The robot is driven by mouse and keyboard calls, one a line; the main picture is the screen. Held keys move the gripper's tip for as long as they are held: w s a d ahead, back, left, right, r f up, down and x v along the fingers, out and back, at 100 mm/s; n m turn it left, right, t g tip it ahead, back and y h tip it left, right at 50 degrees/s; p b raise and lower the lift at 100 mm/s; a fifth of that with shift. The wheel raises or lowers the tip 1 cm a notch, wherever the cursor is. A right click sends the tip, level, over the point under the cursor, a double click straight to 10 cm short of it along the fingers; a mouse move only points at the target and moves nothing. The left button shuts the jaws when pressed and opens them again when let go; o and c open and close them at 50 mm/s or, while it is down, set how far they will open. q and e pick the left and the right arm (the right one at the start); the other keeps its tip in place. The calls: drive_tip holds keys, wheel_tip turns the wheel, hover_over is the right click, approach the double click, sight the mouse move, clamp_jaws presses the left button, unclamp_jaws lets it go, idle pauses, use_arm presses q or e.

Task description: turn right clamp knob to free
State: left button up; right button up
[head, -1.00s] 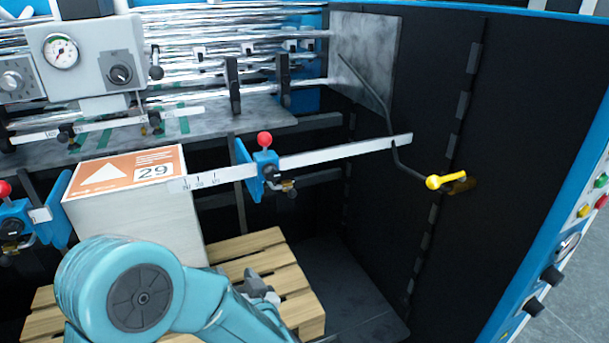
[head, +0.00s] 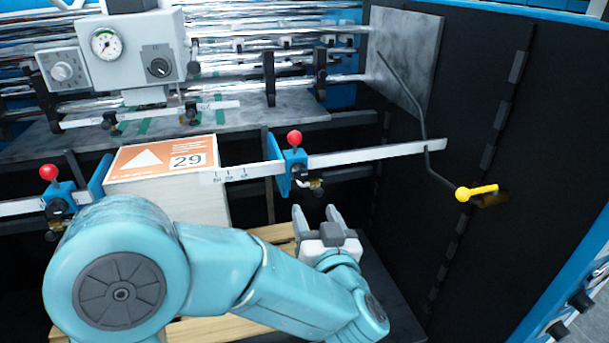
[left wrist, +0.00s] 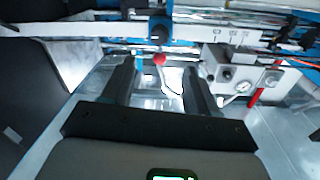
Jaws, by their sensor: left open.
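The right clamp is a blue block (head: 296,170) on a white scale bar (head: 375,155), topped by a red ball knob (head: 294,138). A small black-and-brass fitting sits low on its right side. My left gripper (head: 317,218) is open and empty, below and slightly right of this clamp, fingers pointing up toward it. In the left wrist view the red knob (left wrist: 159,59) shows between the two dark fingers (left wrist: 160,85), beyond their tips and apart from them. That view looks inverted. My right gripper is not in view.
A stack labelled 29 (head: 165,158) stands left of the clamp, with another red-knobbed blue clamp (head: 60,195) beyond it. A bent rod with a yellow handle (head: 477,192) hangs at right by the dark side panel (head: 540,110). A wooden pallet (head: 275,235) lies below.

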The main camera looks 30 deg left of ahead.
sight(300, 175)
use_arm(q)
drive_tip(key=p+x, duration=0.2)
drive_tip(key=x, duration=1.1)
drive_tip(key=c, duration=1)
